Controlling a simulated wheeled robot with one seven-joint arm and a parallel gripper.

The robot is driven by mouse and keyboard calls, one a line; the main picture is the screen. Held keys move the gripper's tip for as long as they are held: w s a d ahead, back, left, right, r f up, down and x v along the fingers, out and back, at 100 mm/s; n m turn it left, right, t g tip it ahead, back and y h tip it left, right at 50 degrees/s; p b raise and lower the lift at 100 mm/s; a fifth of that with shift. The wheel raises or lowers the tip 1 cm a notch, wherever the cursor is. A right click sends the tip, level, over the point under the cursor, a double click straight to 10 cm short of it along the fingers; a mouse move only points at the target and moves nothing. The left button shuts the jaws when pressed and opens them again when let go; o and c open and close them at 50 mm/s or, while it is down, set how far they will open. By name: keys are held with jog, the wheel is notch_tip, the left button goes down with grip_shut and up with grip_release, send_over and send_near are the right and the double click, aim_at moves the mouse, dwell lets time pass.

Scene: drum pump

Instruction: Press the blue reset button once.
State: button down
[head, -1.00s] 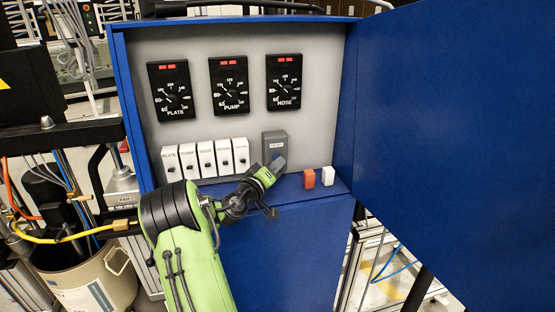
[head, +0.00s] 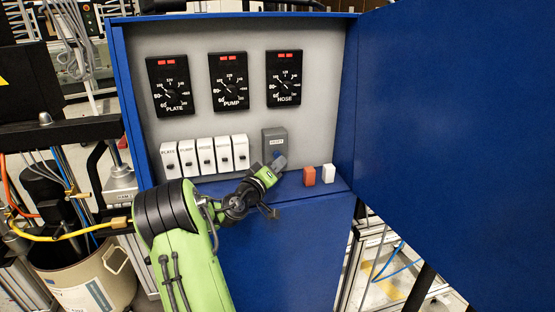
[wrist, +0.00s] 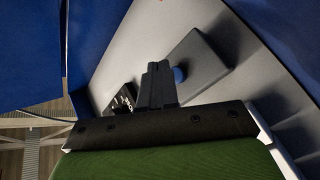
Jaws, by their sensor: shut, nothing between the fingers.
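The blue reset button (wrist: 179,75) shows in the wrist view on the face of a dark grey box (wrist: 200,62). In the head view this grey box (head: 274,140) is on the cabinet's back panel, right of the white switches. Only a sliver of blue shows there just above my fingertips. My gripper (head: 279,162) is shut and empty at the lower edge of the box. In the wrist view my fingertips (wrist: 158,67) are close to the button and just left of it. I cannot tell whether they touch it.
Several white switches (head: 205,156) sit left of the box. Three black dials, one marked PUMP (head: 229,82), are above. An orange block (head: 309,175) and a white block (head: 328,173) stand on the ledge to the right. The open blue door (head: 455,130) bounds the right side.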

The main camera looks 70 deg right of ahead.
jog(key=shift+s+a+f+b, duration=0.1)
jog(key=shift+s+a+b, duration=0.3)
jog(key=shift+a+b, duration=0.25)
jog(key=shift+s+a+b, duration=0.35)
jog(key=shift+a+b, duration=0.15)
jog(key=shift+a, duration=0.1)
jog(key=shift+s+a+b, duration=0.4)
jog(key=shift+a+b, duration=0.05)
jog(key=shift+a, duration=0.2)
jog(key=shift+s+a, duration=0.15)
jog(key=shift+a, duration=0.1)
